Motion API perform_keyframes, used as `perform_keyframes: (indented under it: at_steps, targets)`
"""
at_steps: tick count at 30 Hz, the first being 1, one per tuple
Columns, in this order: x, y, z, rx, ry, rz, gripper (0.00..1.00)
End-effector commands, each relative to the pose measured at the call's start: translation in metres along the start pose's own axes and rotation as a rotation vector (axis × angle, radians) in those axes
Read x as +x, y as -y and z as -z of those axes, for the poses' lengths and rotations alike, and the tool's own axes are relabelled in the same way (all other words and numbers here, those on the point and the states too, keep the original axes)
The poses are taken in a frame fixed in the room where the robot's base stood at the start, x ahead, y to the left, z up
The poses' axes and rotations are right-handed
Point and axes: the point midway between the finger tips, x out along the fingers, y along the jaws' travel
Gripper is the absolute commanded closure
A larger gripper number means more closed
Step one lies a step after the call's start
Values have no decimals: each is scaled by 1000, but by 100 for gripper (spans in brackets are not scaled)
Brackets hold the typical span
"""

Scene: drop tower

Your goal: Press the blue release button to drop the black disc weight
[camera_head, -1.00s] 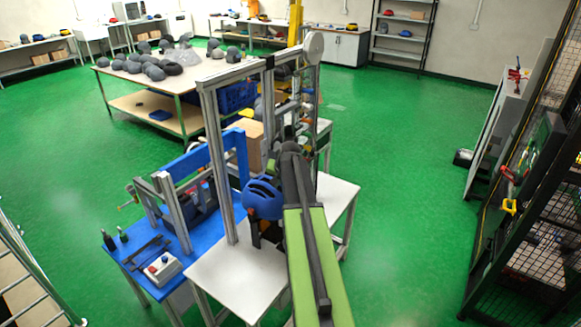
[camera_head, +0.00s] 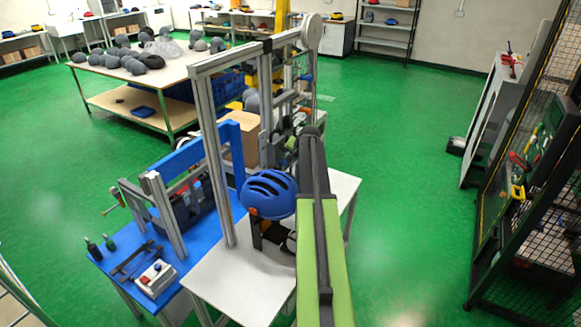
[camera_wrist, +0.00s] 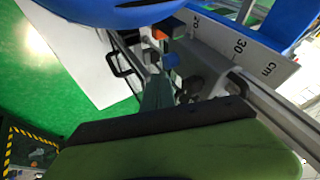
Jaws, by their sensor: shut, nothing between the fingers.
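A pale control box (camera_head: 155,277) with a blue button (camera_head: 157,267) and a red button (camera_head: 144,279) sits at the front of the blue table in the head view. A blue helmet (camera_head: 268,193) is at the tower, above the white table, and also fills the top of the wrist view (camera_wrist: 115,8). My gripper (camera_wrist: 158,92) shows as narrow shut fingers in the wrist view, with nothing held, near the helmet and ruler. In the head view my green arm hides it, and it is well right of the box. I cannot pick out the black disc weight.
The metal drop tower frame (camera_head: 213,150) stands between the box and my arm. A ruler (camera_wrist: 245,48) and rail lie close to my gripper. Black tools (camera_head: 130,258) lie behind the box. Green floor (camera_head: 405,200) is clear to the right.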

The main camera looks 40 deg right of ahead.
Motion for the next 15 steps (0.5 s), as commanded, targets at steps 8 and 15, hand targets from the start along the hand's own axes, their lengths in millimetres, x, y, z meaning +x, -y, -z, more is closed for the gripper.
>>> perform_keyframes:
  at_steps: [8,15]
  targets:
    - [16,-12,6,9,-5,-6,100]
    - [62,-18,8,13,-8,-8,100]
